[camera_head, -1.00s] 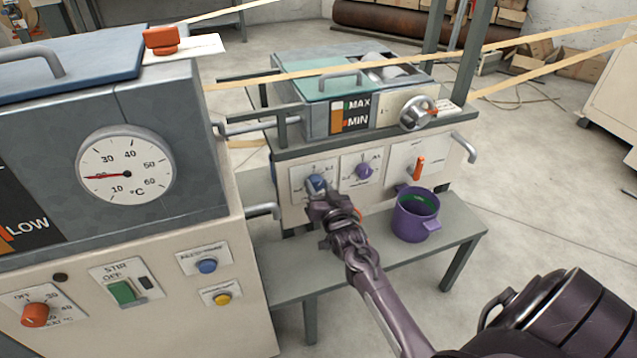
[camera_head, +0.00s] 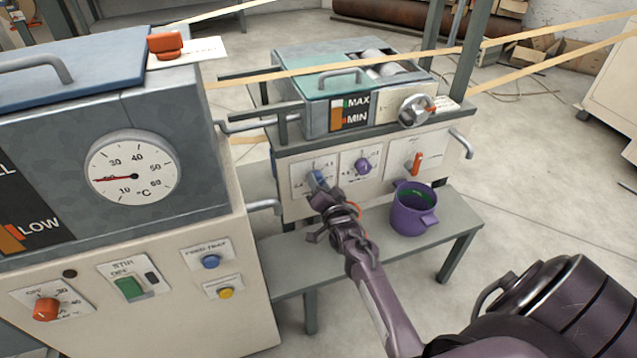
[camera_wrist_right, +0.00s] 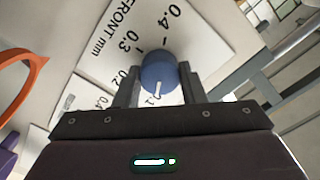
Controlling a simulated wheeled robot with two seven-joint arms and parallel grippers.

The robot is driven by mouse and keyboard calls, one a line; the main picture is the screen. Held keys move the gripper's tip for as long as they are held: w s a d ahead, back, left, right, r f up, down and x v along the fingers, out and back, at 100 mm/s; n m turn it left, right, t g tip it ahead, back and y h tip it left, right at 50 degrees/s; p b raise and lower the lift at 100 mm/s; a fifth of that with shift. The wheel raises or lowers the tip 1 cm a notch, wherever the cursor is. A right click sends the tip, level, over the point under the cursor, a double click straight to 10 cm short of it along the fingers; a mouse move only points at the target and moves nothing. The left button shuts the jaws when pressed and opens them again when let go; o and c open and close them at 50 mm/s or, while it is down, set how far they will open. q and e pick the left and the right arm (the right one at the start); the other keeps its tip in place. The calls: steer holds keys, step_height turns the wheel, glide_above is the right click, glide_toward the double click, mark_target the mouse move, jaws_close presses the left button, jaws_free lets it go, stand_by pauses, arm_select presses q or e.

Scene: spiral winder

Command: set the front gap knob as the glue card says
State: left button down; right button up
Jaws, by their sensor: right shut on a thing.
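The front gap knob (camera_head: 318,181) is blue and sits on a white plate at the left of the glue unit's front panel. In the right wrist view the knob (camera_wrist_right: 158,72) has a white pointer line aimed down toward the 0.1 mark. Its plate (camera_wrist_right: 118,38) reads "FRONT mm" with marks 0.1 to 0.4. My right gripper (camera_head: 322,194) is shut on the knob, one finger on each side, as the wrist view (camera_wrist_right: 158,85) shows. My left gripper is out of view.
A purple mug (camera_head: 413,210) stands on the grey bench (camera_head: 345,255). A paper strip (camera_head: 340,66) runs above the glue pan. The heater cabinet (camera_head: 180,262) stands close on the left.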

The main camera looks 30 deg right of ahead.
steer(key=o, duration=1)
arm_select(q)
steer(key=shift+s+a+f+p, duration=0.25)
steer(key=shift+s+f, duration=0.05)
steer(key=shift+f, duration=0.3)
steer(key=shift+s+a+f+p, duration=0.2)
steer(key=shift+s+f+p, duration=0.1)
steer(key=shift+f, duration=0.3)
arm_select(e)
steer(key=v, duration=0.7)
steer(key=shift+s, duration=0.4)
